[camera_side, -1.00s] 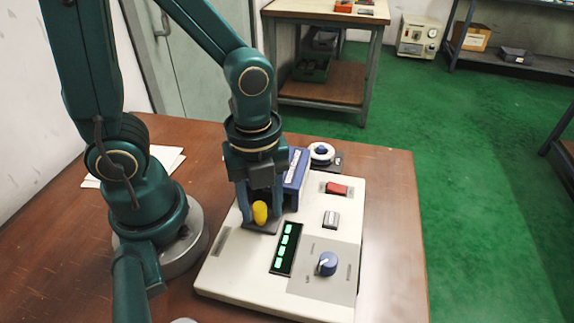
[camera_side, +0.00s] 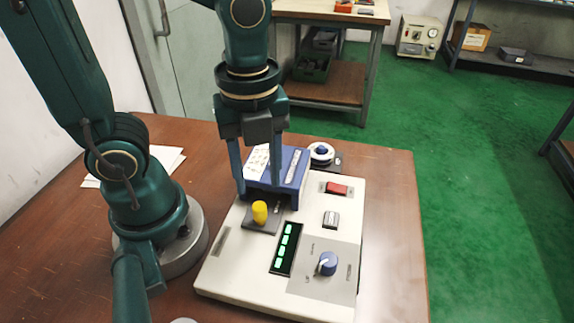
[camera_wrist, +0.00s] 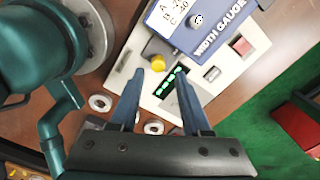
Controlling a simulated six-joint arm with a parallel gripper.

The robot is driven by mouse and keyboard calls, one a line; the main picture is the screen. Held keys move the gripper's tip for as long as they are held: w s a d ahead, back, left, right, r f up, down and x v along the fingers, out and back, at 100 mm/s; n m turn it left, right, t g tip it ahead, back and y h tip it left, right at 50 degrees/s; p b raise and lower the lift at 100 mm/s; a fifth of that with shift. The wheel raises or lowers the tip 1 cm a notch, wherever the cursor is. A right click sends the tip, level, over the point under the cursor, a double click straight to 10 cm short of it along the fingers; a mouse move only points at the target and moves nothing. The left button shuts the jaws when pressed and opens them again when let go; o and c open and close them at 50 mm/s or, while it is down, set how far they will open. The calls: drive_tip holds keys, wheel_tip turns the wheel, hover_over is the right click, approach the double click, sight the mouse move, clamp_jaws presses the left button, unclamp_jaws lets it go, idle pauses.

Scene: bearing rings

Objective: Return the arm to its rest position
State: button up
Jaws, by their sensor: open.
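My gripper (camera_side: 257,188) is open and empty, raised above the white control panel (camera_side: 225,273). Its two fingers point down, and the space between them is clear. It also shows in the wrist view (camera_wrist: 163,82), fingers apart. A yellow knob (camera_side: 260,212) stands on a dark plate on the panel, below the fingertips and apart from them; it also shows in the wrist view (camera_wrist: 158,61). The blue width gauge box (camera_side: 293,178) is behind the fingers and partly hidden by them.
The panel carries a blue dial (camera_side: 327,263), a red switch (camera_side: 337,188), a grey switch (camera_side: 331,219) and a lit green display (camera_side: 286,248). A white ring (camera_side: 321,152) with a blue centre sits behind it. Pale rings (camera_wrist: 100,103) lie on the wooden table (camera_side: 395,210).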

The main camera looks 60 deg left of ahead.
drive_tip(key=shift+r, duration=0.1)
drive_tip(key=shift+w+a+r, duration=0.15)
drive_tip(key=shift+r, duration=0.15)
drive_tip(key=r+n+t, duration=0.1)
drive_tip(key=n+t, duration=0.1)
drive_tip(key=n, duration=0.5)
drive_tip(key=a+r+n+t, duration=0.1)
drive_tip(key=n, duration=0.6)
drive_tip(key=a+r+n+t, duration=0.1)
drive_tip(key=n+t, duration=0.1)
drive_tip(key=n, duration=0.5)
drive_tip(key=shift+w+a+r+t, duration=0.2)
drive_tip(key=shift+r+t, duration=0.1)
drive_tip(key=shift+r, duration=0.1)
